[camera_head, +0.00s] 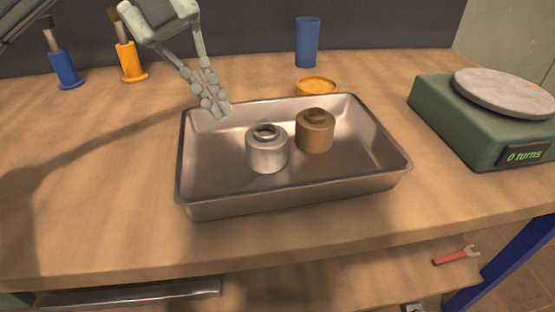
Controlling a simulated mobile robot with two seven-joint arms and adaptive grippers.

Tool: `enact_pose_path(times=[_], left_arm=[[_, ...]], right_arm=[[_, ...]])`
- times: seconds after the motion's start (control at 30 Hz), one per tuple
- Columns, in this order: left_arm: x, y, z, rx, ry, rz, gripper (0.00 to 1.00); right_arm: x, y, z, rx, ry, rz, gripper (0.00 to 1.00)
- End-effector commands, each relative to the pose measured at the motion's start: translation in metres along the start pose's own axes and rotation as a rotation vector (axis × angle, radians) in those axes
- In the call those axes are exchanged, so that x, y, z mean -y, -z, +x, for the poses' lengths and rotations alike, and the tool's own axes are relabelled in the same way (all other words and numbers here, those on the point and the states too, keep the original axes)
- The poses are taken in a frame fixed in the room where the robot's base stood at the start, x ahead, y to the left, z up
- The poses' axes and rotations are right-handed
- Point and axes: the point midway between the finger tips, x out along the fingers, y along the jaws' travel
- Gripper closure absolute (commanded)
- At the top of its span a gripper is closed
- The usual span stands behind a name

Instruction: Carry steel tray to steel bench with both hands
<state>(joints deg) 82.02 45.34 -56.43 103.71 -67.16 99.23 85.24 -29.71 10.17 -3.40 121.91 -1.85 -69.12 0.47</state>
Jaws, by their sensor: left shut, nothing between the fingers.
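The steel tray (290,199) lies flat on a wooden bench top. It is rectangular with raised walls. A silver cylindrical weight (267,152) and a brown-bronze one (315,133) stand inside it, side by side. My left gripper (217,104) is shut and empty. It comes from the upper left, with its fingertips at the tray's far left corner; I cannot tell if they touch the rim. My right gripper is out of view. I cannot make out a steel bench in this view.
A green scale (455,120) with a round grey plate and a "0 turns" display stands right of the tray. A blue cup (307,42), a yellow round dish (316,85) and two handled tools, blue (65,69) and orange (130,62), stand behind. A red wrench (456,256) lies lower right.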

Motion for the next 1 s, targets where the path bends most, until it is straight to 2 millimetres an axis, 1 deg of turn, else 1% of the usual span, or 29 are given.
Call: enact_pose_path(times=[0.03,0.1,0.2,0.3,0.43,0.57,0.67,0.9,1.0], left_arm=[[0.031,0.019,0.002,0.036,-0.079,0.060,1.00],[0.054,0.036,0.011,0.093,-0.180,0.101,1.00],[0.074,0.052,0.020,0.182,-0.298,0.138,1.00],[0.083,0.059,0.025,0.247,-0.370,0.154,1.00],[0.085,0.061,0.030,0.281,-0.406,0.159,1.00],[0.080,0.057,0.042,0.280,-0.409,0.157,1.00],[0.073,0.052,0.058,0.278,-0.409,0.157,1.00],[0.054,0.037,0.103,0.277,-0.407,0.159,1.00],[0.048,0.034,0.118,0.277,-0.406,0.161,1.00]], right_arm=[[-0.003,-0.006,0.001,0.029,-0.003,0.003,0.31],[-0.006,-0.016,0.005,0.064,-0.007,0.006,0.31],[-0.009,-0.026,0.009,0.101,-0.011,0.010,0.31],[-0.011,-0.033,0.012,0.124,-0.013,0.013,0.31],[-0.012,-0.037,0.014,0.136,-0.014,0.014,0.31],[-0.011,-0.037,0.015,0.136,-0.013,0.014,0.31],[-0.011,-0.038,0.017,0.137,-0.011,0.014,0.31],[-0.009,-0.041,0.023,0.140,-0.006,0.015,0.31],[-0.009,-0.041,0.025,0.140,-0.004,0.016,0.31]])
